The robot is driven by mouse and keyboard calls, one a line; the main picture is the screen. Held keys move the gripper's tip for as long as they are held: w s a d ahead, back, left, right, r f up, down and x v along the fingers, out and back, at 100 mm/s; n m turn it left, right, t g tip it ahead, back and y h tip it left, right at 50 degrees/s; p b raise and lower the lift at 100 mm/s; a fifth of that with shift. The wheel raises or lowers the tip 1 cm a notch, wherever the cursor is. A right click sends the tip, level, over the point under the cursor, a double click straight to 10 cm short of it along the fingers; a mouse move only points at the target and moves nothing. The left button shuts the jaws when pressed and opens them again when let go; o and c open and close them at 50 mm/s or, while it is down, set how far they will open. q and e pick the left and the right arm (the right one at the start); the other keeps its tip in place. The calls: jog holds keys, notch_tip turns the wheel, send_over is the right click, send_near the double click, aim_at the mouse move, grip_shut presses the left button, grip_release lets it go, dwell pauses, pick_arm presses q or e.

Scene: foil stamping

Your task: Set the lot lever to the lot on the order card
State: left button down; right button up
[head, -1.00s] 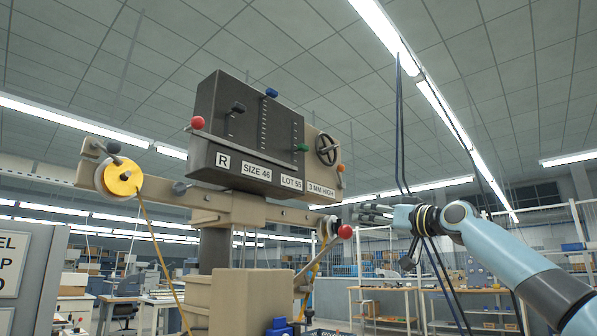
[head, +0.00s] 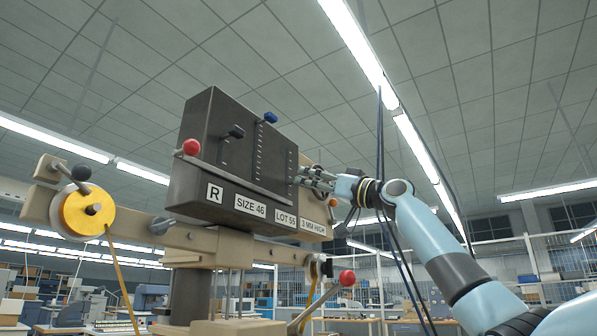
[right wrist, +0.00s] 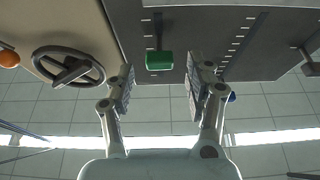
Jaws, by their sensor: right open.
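The dark machine head (head: 215,165) has slots with scale marks. The lot lever, a green knob (right wrist: 159,60) on a slot, shows in the right wrist view; in the head view my right gripper hides it. A label on the head's lower edge reads LOT 55 (head: 285,219). My right gripper (head: 302,178) is at the panel's right side. In the right wrist view its two fingers (right wrist: 160,85) are open, one on each side of the green knob, with gaps on both sides. No separate order card can be made out. My left gripper is out of view.
A blue knob (head: 270,117) and a black knob (head: 236,131) sit on other slots. A handwheel (right wrist: 68,67) is beside the green knob. Red balls (head: 191,147) and (head: 347,278) stick out on rods. A yellow foil reel (head: 88,211) is at left. Other labels read R, SIZE 46 and 3 MM HIGH.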

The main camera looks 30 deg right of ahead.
jog(key=p+x, duration=0.1)
jog(key=x, duration=0.3)
jog(key=shift+f, duration=0.1)
jog(key=c, duration=0.8)
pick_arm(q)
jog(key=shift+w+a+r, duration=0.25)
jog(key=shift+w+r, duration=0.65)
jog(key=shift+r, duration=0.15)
pick_arm(e)
grip_shut()
